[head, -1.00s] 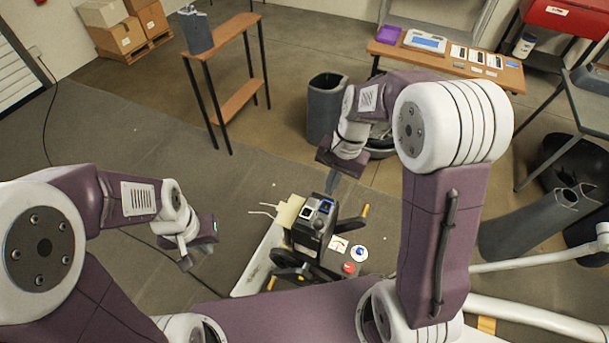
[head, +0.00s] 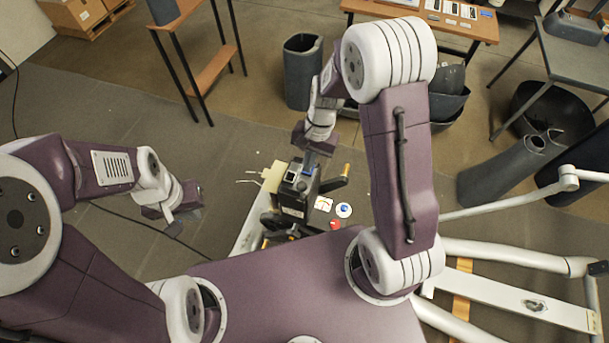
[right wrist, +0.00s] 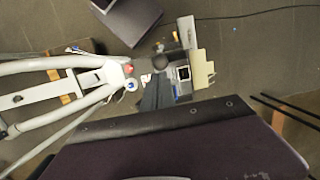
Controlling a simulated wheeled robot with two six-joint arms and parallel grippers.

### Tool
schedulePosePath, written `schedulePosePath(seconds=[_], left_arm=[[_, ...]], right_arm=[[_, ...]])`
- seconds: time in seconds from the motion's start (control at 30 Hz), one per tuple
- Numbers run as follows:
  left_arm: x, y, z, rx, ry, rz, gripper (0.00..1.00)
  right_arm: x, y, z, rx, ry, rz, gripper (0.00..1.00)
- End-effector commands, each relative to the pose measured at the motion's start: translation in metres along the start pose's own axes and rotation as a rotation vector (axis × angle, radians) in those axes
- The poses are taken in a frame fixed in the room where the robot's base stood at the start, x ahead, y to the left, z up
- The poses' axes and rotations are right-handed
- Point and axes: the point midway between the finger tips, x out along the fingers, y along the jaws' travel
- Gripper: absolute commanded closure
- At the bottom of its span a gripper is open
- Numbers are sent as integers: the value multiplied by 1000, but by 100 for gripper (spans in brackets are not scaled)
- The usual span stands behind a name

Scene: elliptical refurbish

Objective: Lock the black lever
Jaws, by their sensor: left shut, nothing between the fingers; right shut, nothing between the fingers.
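The black unit (head: 297,195) of the machine stands in the middle of the head view, with a small screen on top and handles with yellow-orange ends at its sides. A dark arm with a yellow-orange end (head: 333,183) sticks out at its right; I cannot tell whether this is the black lever. My right gripper (head: 309,166) is shut and empty, over the top of the black unit; contact cannot be made out. In the right wrist view its dark fingers (right wrist: 156,98) partly hide the unit (right wrist: 182,73). My left gripper (head: 175,227) is shut and empty, left of the machine.
A beige plate (head: 272,176) stands at the unit's left. A red button (head: 335,225) and a blue-and-white disc (head: 344,210) lie at its right. White tubes (head: 520,255) run at the right. A grey bin (head: 303,72) stands behind.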

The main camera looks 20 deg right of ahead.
Motion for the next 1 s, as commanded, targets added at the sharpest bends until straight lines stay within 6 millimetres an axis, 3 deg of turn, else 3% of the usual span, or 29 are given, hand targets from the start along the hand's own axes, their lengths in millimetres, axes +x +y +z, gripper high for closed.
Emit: schedulePosePath(seconds=[0.1,0.3,0.5,0.77,1.0], left_arm=[[-4,0,0,0,0,0,100],[-9,0,-1,0,0,0,100],[-10,0,-1,0,0,0,100],[-9,0,-1,0,0,0,100],[18,0,2,0,0,0,100]], right_arm=[[25,1,1,1,-5,4,100],[55,0,1,1,-2,1,100],[66,0,0,1,0,0,100],[66,0,0,1,0,0,100],[96,4,-5,1,-1,0,100]])
